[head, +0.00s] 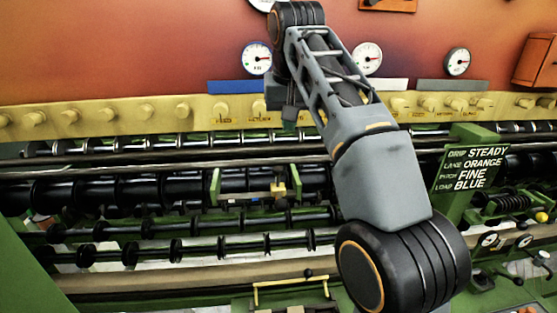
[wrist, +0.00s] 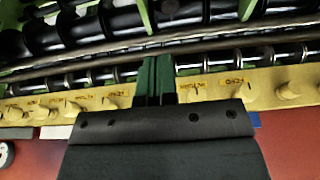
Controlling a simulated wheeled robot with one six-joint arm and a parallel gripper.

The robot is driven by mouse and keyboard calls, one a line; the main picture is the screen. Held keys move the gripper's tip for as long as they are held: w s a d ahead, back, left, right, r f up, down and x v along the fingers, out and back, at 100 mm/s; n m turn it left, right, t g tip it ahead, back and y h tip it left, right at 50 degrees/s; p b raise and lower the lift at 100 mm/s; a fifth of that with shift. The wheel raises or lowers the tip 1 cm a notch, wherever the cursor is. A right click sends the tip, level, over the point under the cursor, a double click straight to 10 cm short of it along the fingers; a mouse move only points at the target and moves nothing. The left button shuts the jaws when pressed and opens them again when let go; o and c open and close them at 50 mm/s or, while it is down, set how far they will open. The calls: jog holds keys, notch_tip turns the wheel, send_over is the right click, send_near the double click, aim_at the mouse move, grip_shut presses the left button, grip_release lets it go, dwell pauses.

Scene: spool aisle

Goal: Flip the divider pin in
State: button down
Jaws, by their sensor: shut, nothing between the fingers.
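A yellow rail (head: 185,112) carries a row of cream pins (head: 145,111) along the foot of the red wall. Small labels sit beside some pins, too small to read, so I cannot tell which one is the divider pin. In the wrist view the rail (wrist: 30,112) runs across the picture, with cream pins (wrist: 248,92) on both sides of my gripper. My gripper (wrist: 157,66) shows two dark green fingers, shut and empty, reaching across the rail. They hide the part of the rail behind them. In the head view my gripper (head: 289,122) is partly covered by my arm.
Black rollers and spool shafts (head: 120,190) run below the rail. A green sign (head: 470,168) reads "DRIP STEADY, LAKE ORANGE, PITCH FINE, LOAD BLUE". Gauges (head: 366,58) hang above. A blue plate (head: 236,87) and a white plate (head: 388,84) sit above the rail.

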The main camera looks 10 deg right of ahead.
aim_at(279, 168)
jog(key=shift+s+a+r, duration=0.15)
jog(key=shift+a+r, duration=0.2)
jog(key=shift+r, duration=0.35)
jog(key=shift+s+a+r, duration=0.1)
jog(key=shift+a+r, duration=0.25)
jog(key=shift+r, duration=0.3)
jog(key=b+x, duration=0.1)
jog(key=x, duration=1.1)
jog(key=shift+s+f+b, duration=0.15)
jog(key=shift+f+b, duration=0.05)
jog(key=shift+b, duration=0.2)
jog(key=shift+f, duration=0.8)
